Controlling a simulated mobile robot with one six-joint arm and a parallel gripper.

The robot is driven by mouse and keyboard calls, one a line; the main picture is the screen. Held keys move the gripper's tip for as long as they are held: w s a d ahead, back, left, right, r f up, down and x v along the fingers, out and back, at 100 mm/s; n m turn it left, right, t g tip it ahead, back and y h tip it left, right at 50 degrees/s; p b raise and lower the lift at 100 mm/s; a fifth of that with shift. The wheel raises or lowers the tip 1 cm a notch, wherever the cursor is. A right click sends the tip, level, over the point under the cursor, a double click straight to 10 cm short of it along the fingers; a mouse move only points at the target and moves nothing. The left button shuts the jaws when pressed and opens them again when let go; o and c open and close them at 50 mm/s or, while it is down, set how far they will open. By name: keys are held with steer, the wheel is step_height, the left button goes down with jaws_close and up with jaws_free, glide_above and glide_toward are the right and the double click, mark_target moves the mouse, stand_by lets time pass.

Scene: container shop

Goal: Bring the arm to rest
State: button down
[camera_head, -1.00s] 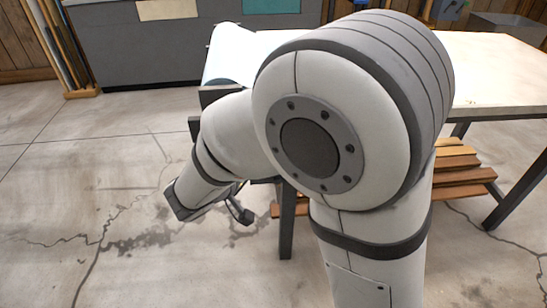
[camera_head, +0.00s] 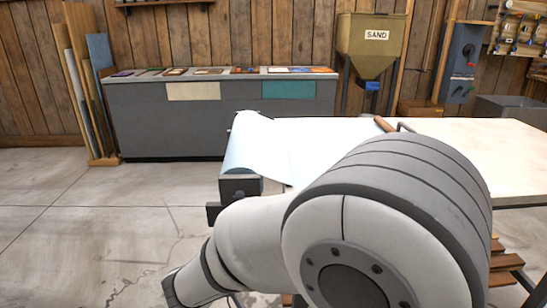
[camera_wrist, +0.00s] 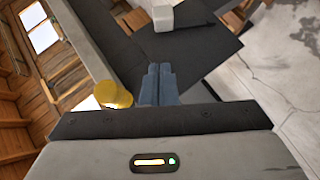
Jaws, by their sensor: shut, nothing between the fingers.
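My gripper (camera_wrist: 158,84) shows in the wrist view with its two blue-grey fingers together and nothing between them. In the head view my arm fills the lower middle and right, bent in front of the worktable (camera_head: 490,140). The gripper itself is hidden or out of frame there. In the wrist view a yellow round object (camera_wrist: 113,95) shows just left of the fingers, and a small pale block (camera_wrist: 162,18) lies beyond them near dark flat surfaces. I cannot tell how far either is from the fingers.
A roll of pale sheet (camera_head: 250,145) sits at the table's left end. A grey counter (camera_head: 160,125) with several flat items stands at the back wall. A sand hopper (camera_head: 372,45) stands right of it. The concrete floor (camera_head: 60,215) at left is clear.

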steer(key=s+d+r+m+g+p, duration=0.25)
steer(key=d+r+g+p, duration=0.25)
steer(key=d+r+p, duration=0.4)
steer(key=s+d+r+m+g+y+p, duration=0.1)
steer(key=s+d+r+y+p, duration=0.1)
steer(key=r+p, duration=0.4)
steer(key=s+d+r+m+y+p, duration=0.1)
steer(key=s+d+r+y+p, duration=0.2)
steer(key=r+p, duration=0.3)
steer(key=s+d+r+m+g+y+p, duration=0.1)
steer(key=s+d+r+y+p, duration=0.2)
steer(key=r, duration=0.6)
steer(key=s+p, duration=0.2)
steer(key=p, duration=0.1)
steer(key=shift+d+g, duration=0.3)
